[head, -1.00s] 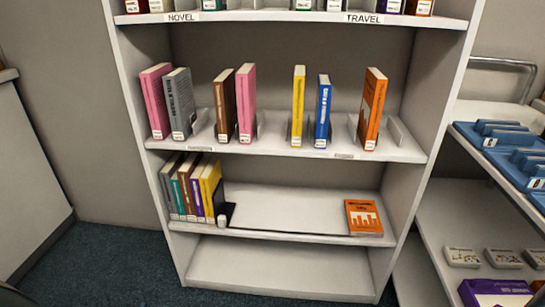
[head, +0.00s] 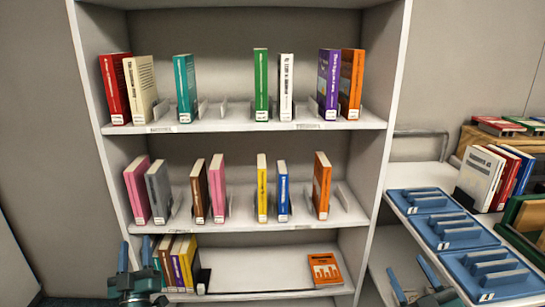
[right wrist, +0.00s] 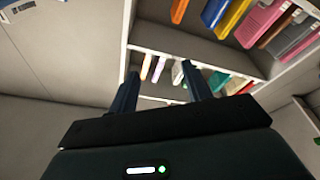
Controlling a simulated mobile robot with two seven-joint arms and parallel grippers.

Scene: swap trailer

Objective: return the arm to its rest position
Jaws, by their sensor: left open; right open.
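My left gripper (head: 135,256) is at the lower left in the head view, in front of the left end of the bottom book row. Its two blue fingers point up, apart, with nothing seen between them. My right gripper (head: 412,274) is at the lower right, in front of the trolley beside the bookcase. Its fingers are spread and empty. In the right wrist view the right gripper (right wrist: 160,88) also shows two separated fingers, with shelves of books beyond them. Most of both arms is out of view.
A white bookcase (head: 238,126) holds upright books on two shelves. On its lower shelf an orange book (head: 325,270) lies flat, right of several standing books. The trolley (head: 377,275) at right carries blue trays (head: 460,231) and upright books (head: 482,178).

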